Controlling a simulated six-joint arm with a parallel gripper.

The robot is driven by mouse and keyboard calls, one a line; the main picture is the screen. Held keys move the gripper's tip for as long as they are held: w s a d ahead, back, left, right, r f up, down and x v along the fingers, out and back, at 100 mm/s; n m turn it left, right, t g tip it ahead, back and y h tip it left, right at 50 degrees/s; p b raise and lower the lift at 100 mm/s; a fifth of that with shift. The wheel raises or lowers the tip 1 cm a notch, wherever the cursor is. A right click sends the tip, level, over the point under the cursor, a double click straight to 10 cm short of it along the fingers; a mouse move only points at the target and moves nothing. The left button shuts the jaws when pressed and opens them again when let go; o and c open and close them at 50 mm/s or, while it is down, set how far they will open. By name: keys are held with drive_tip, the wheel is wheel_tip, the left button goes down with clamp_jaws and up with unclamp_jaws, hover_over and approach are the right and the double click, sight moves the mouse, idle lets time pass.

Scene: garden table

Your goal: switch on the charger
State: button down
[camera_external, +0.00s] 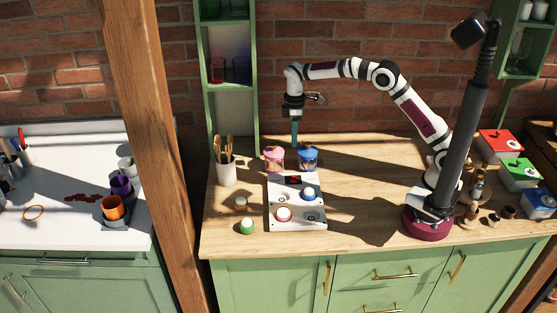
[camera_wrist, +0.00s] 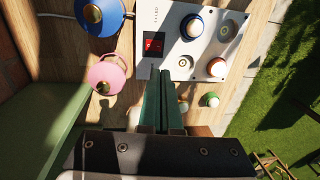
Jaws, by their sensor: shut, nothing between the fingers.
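The charger is a white panel (camera_external: 298,222) lying on the wooden counter; it also shows in the wrist view (camera_wrist: 245,48). A red switch in a black frame (camera_external: 293,180) sits at its back end; in the wrist view the switch (camera_wrist: 153,44) is just beyond my fingertips. I cannot tell which way it is set. A blue-rimmed round piece (camera_wrist: 192,27) and a red-rimmed one (camera_wrist: 216,68) sit on the panel, beside two bare round seats. My gripper (camera_external: 294,144) is shut and empty, pointing down above the counter behind the charger. Its teal fingers (camera_wrist: 160,75) lie together.
A pink lantern (camera_external: 274,160) and a blue lantern (camera_external: 308,160) stand right behind the charger. A utensil pot (camera_external: 226,174) stands at left. A green-rimmed piece (camera_external: 247,227) and a cream one (camera_external: 240,203) lie left of the panel.

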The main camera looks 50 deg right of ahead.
sight(294, 181)
drive_tip(key=shift+f, duration=0.1)
drive_tip(key=f, duration=0.9)
drive_tip(key=s+a+f, duration=0.1)
drive_tip(key=f, duration=0.3)
drive_tip(key=shift+s+f, duration=0.1)
drive_tip(key=shift+f, duration=0.25)
drive_tip(key=shift+s+a+f, duration=0.1)
drive_tip(key=shift+f, duration=0.1)
drive_tip(key=shift+w+d+r, duration=0.25)
drive_tip(key=shift+w+d, duration=0.35)
